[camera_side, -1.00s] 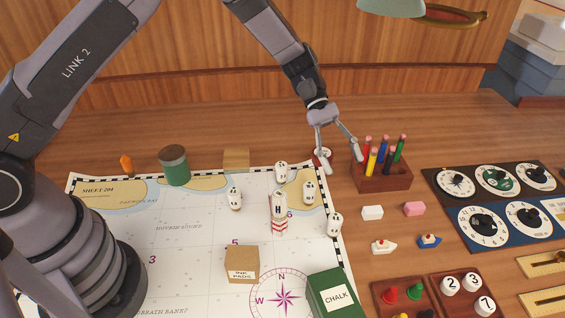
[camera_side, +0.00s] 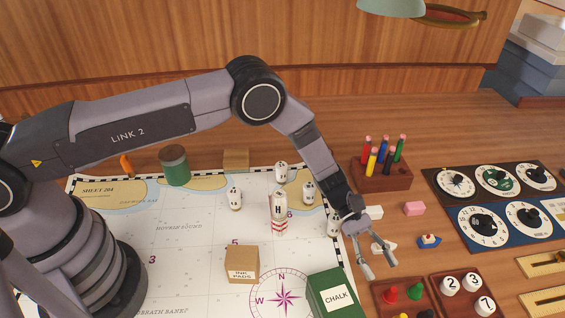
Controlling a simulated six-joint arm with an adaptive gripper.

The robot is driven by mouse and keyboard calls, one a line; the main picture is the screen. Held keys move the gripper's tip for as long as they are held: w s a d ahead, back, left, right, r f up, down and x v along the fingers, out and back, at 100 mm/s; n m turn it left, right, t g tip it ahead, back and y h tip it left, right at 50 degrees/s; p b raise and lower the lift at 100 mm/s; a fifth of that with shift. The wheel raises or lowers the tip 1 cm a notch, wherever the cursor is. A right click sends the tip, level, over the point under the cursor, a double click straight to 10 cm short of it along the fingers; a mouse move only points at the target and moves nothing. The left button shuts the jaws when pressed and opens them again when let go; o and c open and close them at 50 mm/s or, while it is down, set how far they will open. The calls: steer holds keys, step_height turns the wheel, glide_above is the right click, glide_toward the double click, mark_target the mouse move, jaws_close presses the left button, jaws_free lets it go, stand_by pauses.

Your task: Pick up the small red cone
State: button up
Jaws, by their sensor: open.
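The small red cone (camera_side: 390,294) stands in a wooden tray (camera_side: 376,301) at the bottom right of the side view, left of a green piece (camera_side: 415,288). My gripper (camera_side: 382,270) points down with its two fingers apart and nothing between them. Its fingertips show just above the red cone in the picture, near the tray's back edge. I cannot tell their exact height over it.
A green chalk box (camera_side: 333,293) stands left of the tray. A tray of numbered pieces (camera_side: 452,285) is on the right. A toy boat (camera_side: 429,241) and pink block (camera_side: 414,208) lie behind. White ship pieces stand on the chart (camera_side: 190,270).

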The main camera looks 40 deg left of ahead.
mark_target(394, 289)
steer(key=shift+x, duration=2.8)
jaws_close()
